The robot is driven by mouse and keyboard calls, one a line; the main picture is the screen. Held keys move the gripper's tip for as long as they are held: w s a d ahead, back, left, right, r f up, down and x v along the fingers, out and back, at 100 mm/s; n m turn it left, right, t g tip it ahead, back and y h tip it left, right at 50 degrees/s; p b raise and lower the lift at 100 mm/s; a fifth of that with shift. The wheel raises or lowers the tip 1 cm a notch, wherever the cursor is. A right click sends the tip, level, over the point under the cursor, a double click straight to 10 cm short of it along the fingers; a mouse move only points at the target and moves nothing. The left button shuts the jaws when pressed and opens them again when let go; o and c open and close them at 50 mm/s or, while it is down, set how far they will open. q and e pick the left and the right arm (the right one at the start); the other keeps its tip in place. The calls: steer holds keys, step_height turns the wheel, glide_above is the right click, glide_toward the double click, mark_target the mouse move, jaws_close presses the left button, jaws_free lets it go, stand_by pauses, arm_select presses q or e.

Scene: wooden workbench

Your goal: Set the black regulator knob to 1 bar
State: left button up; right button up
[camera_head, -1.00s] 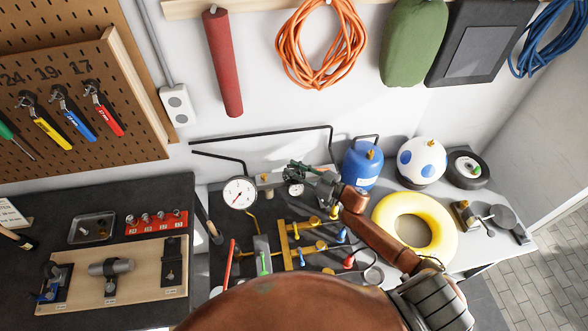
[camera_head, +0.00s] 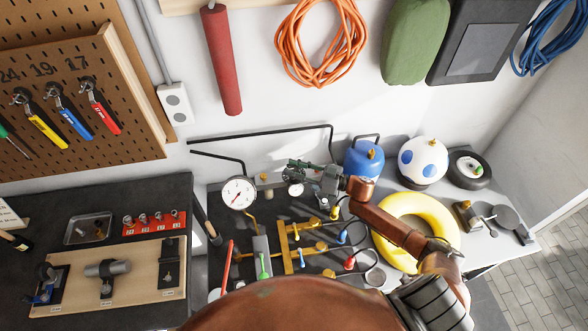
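My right gripper (camera_head: 294,168) reaches in from the right at the back of the bench, above a small round gauge (camera_head: 296,189). Its fingers are small and dark here, and I cannot tell whether they are open or shut. I cannot make out the black regulator knob; the gripper may be covering it. A large white gauge with a red needle (camera_head: 238,192) stands to the left of the gripper. A brass fitting (camera_head: 264,179) sits between the large gauge and the gripper. My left gripper is not in view.
A brass manifold with coloured valves (camera_head: 284,240) lies in front of the gripper. A blue tank (camera_head: 363,160), a blue-spotted white ball (camera_head: 423,160) and a yellow ring (camera_head: 390,235) stand to the right. A black pipe (camera_head: 270,133) runs along the wall behind.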

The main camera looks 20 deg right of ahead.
steer(key=o, duration=0.4)
steer(key=shift+c, duration=0.2)
steer(key=v, duration=1.2)
